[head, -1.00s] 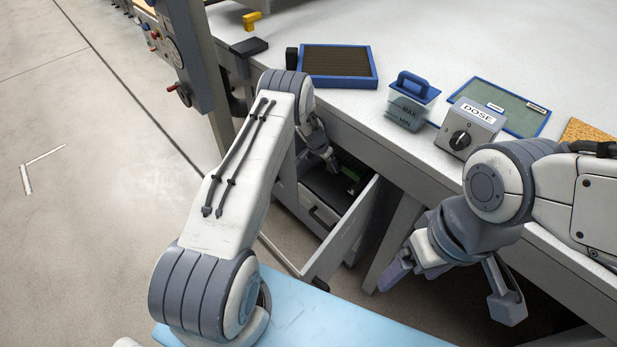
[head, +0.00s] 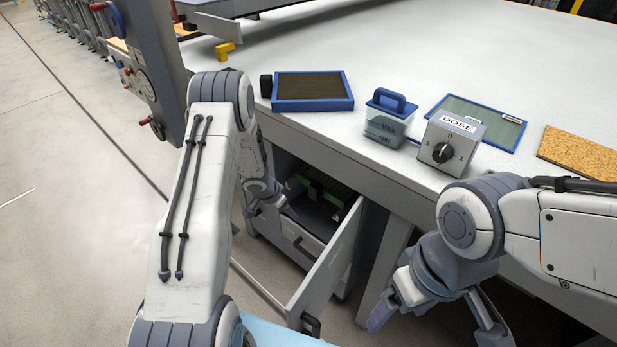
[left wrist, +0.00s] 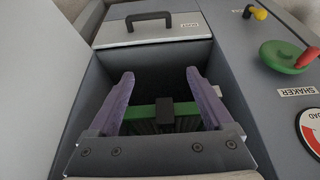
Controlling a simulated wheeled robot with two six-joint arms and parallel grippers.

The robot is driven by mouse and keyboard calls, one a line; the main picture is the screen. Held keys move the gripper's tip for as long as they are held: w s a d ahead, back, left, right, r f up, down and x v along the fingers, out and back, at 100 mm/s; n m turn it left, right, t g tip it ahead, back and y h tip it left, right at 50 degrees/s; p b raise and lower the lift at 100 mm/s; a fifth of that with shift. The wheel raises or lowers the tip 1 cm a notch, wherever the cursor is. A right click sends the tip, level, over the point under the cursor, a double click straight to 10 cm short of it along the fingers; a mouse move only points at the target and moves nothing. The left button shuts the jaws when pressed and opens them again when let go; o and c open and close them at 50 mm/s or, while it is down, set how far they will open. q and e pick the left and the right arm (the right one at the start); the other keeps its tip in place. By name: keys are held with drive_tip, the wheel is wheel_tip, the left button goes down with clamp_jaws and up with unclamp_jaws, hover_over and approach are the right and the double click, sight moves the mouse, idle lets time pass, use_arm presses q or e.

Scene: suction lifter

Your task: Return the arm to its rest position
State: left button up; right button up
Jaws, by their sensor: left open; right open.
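My left arm comes in from the left in the head view. Beyond the fingers, a green item with a black block (left wrist: 166,112) lies lower down in a grey compartment. My right gripper (head: 437,318) is open and empty in front of the bench, pointing down.
On the bench are a blue-framed dark tray (head: 313,87), a blue-handled container (head: 385,120), a DOSE dial box (head: 450,142), a blue-edged green panel (head: 480,118) and a cork board (head: 580,152). A control panel (head: 140,70) stands at left. Open floor lies further left.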

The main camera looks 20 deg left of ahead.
use_arm(q)
drive_tip(key=s+d+r+y+p, duration=0.1)
drive_tip(key=s+d+r+y, duration=0.1)
drive_tip(key=d+r, duration=0.65)
drive_tip(key=s+d+r+y+p, duration=0.15)
drive_tip(key=d+r, duration=0.25)
drive_tip(key=r, duration=1)
drive_tip(key=s+d+r+m+g+h, duration=0.1)
drive_tip(key=s+d+r, duration=0.2)
drive_tip(key=s, duration=0.7)
drive_tip(key=s+d+r+m+g+p, duration=0.1)
drive_tip(key=s+d+r, duration=0.3)
drive_tip(key=s, duration=0.6)
drive_tip(key=s+d+r+g+h+p, duration=0.1)
drive_tip(key=s+d+r, duration=0.3)
drive_tip(key=s, duration=0.6)
drive_tip(key=shift+s+d+m+g+h, duration=0.2)
drive_tip(key=shift+m+g+h, duration=0.2)
drive_tip(key=shift+g, duration=0.2)
use_arm(e)
wheel_tip(320, 180, up, 5)
drive_tip(key=shift+f, duration=0.1)
